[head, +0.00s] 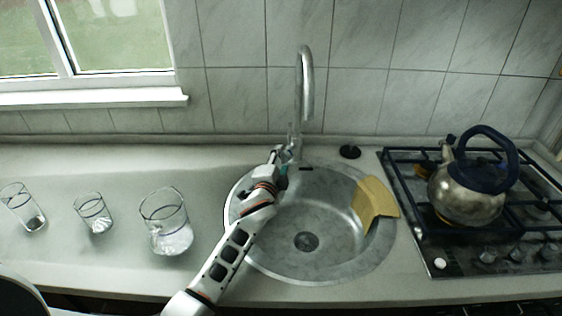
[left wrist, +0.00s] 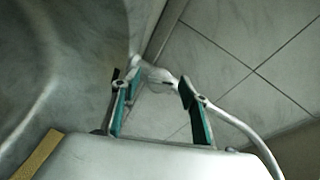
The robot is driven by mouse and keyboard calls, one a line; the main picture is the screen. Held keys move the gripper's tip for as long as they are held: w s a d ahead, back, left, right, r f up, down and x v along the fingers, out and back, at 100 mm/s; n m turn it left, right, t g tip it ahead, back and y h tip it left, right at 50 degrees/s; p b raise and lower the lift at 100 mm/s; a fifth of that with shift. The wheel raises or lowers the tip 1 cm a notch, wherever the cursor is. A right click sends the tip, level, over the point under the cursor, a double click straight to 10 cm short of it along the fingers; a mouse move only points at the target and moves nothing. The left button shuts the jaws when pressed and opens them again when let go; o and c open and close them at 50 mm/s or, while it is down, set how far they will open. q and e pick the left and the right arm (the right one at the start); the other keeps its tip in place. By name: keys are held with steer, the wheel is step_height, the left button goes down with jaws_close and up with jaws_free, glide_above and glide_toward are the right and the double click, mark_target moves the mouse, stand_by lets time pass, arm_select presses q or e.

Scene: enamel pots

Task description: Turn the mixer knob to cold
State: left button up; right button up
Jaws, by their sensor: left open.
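The steel mixer tap (head: 305,85) stands behind the round sink, its tall spout curving upward. Its base and knob (head: 293,138) are small in the head view and partly covered by my left gripper. My left gripper (head: 284,160) is open at the tap's base, above the sink's back rim. In the left wrist view, its two teal-padded fingers (left wrist: 160,85) stand apart. A pale metal part of the tap (left wrist: 157,75) shows between and just beyond the fingertips. I cannot tell whether they touch it. My right gripper is not in view.
The sink (head: 340,262) holds a yellow cloth (head: 373,200) over its right edge. Several glasses, including a large one (head: 166,222), stand left of my arm. A kettle (head: 466,190) sits on the hob at right. A black plug (head: 350,152) lies behind the sink.

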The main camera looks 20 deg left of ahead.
arm_select(q)
steer(key=shift+s, duration=0.1)
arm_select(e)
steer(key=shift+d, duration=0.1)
arm_select(q)
steer(key=s+r, duration=0.1)
steer(key=s, duration=1)
steer(key=shift+s+d+r, duration=0.2)
steer(key=shift+s+d, duration=0.15)
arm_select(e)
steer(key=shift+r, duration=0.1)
